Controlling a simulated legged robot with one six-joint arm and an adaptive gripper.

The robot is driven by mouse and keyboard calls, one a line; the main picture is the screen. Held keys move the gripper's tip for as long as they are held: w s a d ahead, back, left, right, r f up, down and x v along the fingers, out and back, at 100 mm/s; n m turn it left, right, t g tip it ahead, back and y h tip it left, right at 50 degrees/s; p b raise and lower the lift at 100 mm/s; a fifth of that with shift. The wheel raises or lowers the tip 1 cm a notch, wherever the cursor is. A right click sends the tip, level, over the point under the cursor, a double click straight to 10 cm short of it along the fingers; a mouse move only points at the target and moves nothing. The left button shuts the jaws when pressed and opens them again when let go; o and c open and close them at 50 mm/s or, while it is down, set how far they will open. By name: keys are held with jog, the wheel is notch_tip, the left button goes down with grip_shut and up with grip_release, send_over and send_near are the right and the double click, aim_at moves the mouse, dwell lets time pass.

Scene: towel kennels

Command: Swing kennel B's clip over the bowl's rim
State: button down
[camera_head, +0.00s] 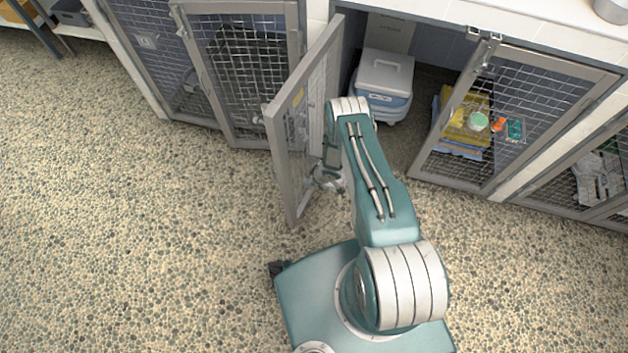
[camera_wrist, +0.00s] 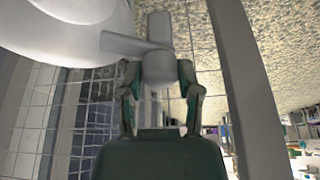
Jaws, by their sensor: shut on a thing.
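My gripper (camera_head: 328,177) is at the mesh of an open kennel door (camera_head: 296,150) that stands out into the room. In the wrist view my gripper (camera_wrist: 160,88) is shut on a grey clip (camera_wrist: 158,62) with a rounded hub and flat arms. One arm of the clip points left toward a large white rounded bowl (camera_wrist: 65,30) at the upper left. I cannot tell whether that arm touches the bowl's rim or lies over it. In the head view the bowl and clip cannot be made out clearly. No kennel letter is readable.
Inside the open kennel stands a white and blue carrier (camera_head: 383,80). The door's grey frame (camera_wrist: 245,90) runs close on the right of my gripper. Another mesh door (camera_head: 515,110) to the right has yellow and blue towels (camera_head: 465,125) behind it. The pebbled floor (camera_head: 130,220) at left is clear.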

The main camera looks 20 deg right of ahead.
jog(key=shift+w+n, duration=0.15)
jog(key=shift+n, duration=0.45)
jog(key=c, duration=0.6)
grip_release()
jog(key=shift+y, duration=0.3)
jog(key=v, duration=1.2)
jog(key=shift+w+a, duration=0.1)
